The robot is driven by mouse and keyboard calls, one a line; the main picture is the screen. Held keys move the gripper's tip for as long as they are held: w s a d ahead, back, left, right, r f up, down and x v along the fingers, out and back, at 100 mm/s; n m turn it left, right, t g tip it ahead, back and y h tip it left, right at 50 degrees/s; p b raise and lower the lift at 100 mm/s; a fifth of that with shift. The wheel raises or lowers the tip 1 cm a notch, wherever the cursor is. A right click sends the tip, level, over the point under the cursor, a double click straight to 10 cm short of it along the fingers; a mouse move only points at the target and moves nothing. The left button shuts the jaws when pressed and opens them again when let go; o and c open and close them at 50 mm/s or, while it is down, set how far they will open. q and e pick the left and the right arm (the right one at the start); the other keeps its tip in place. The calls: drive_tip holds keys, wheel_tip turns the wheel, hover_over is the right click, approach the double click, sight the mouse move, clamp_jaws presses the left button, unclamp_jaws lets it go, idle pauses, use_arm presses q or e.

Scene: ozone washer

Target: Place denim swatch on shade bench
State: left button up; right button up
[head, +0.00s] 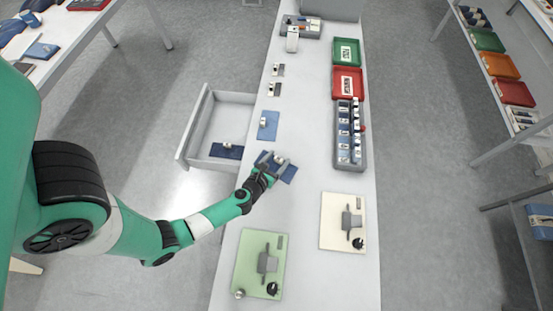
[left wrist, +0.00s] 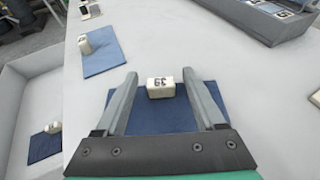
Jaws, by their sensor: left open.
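A dark blue denim swatch (left wrist: 172,115) lies on the white bench with a small white block (left wrist: 161,88) marked with a number on it. In the head view this swatch (head: 290,174) is partly hidden by my left gripper (head: 275,160). The left gripper is open, and in the left wrist view its fingers (left wrist: 162,95) stand on either side of the block with gaps. A second, lighter blue swatch (head: 268,126) with a block lies farther up the bench. A darker swatch (head: 226,151) lies in the open drawer. I cannot tell which surface is the shade bench. My right gripper is not in view.
The open drawer (head: 184,140) sticks out left of the bench. A grey rack of blocks (head: 350,163), a red tray (head: 346,82) and a green tray (head: 346,52) line the right edge. Green (head: 258,262) and cream (head: 343,221) panels with handles lie at the near end.

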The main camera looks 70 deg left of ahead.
use_arm(q)
drive_tip(key=shift+r+p, duration=0.3)
drive_tip(key=p+v, duration=0.1)
drive_tip(key=v, duration=0.9)
drive_tip(key=shift+s+d+p, duration=0.1)
drive_tip(key=shift+d+p, duration=0.15)
drive_tip(key=shift+p, duration=0.05)
drive_tip(key=shift+s+d+r, duration=0.25)
drive_tip(key=shift+s+d, duration=0.15)
drive_tip(key=shift+s, duration=0.2)
